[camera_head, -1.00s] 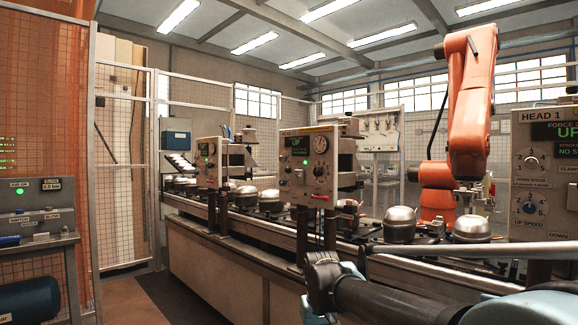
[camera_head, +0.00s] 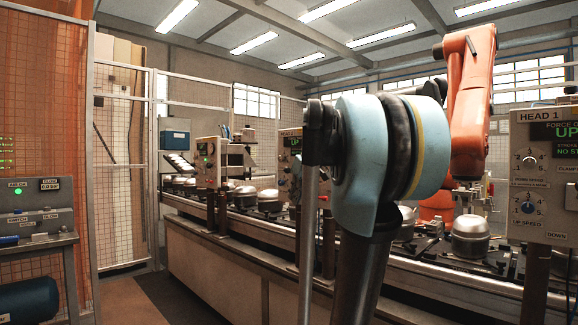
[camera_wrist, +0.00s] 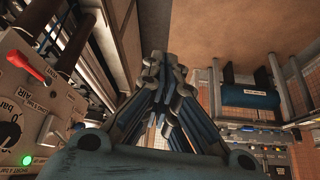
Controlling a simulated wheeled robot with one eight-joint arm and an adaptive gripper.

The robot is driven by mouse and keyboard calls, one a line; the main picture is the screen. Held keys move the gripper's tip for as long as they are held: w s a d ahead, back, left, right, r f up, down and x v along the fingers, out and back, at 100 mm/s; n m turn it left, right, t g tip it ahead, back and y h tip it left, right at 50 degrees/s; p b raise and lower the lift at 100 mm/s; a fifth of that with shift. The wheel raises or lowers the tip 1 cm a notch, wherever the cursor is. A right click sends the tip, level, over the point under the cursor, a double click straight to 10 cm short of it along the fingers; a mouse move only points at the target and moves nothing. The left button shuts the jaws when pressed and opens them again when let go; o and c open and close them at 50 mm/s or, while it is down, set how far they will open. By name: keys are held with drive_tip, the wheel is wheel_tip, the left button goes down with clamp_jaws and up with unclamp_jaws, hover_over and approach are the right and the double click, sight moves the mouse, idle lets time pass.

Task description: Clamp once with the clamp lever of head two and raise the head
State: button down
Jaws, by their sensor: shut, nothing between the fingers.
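The middle head (camera_head: 287,172), which fits head two, stands over the conveyor line in the head view. My arm hides most of its panel; a strip of its green display shows. A small red lever tip (camera_head: 323,198) shows at its lower edge. In the wrist view a white panel (camera_wrist: 45,125) on the left carries a red lever (camera_wrist: 32,64), a dark gauge and a lit green lamp (camera_wrist: 26,160). My gripper (camera_wrist: 163,62) is shut and empty, to the right of the lever and apart from it. The head view does not show the gripper clearly.
Head 1 (camera_head: 545,165) stands close on the right, its display reading UP. Domed metal compressors (camera_head: 470,236) sit along the line. An orange robot arm (camera_head: 468,110) stands behind it. An air panel (camera_head: 38,207) and blue tank (camera_head: 28,300) are at left. The aisle floor (camera_head: 135,298) is clear.

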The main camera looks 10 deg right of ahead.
drive_tip(key=w+d+r+n+t, duration=0.1)
drive_tip(key=w+d+r, duration=0.2)
drive_tip(key=w+r, duration=0.5)
drive_tip(key=w+d+r+n+t, duration=0.1)
drive_tip(key=w+d+r+n, duration=0.1)
drive_tip(key=w+r, duration=0.7)
wheel_tip(320, 180, up, 4)
drive_tip(key=shift+d+r+t+y, duration=0.1)
drive_tip(key=shift+d+t+y, duration=0.3)
drive_tip(key=shift+d, duration=0.05)
drive_tip(key=shift+w, duration=0.1)
hover_over(291, 173)
drive_tip(key=s+a, duration=0.1)
drive_tip(key=s, duration=0.2)
wheel_tip(291, 173, down, 10)
drive_tip(key=shift+a, duration=0.2)
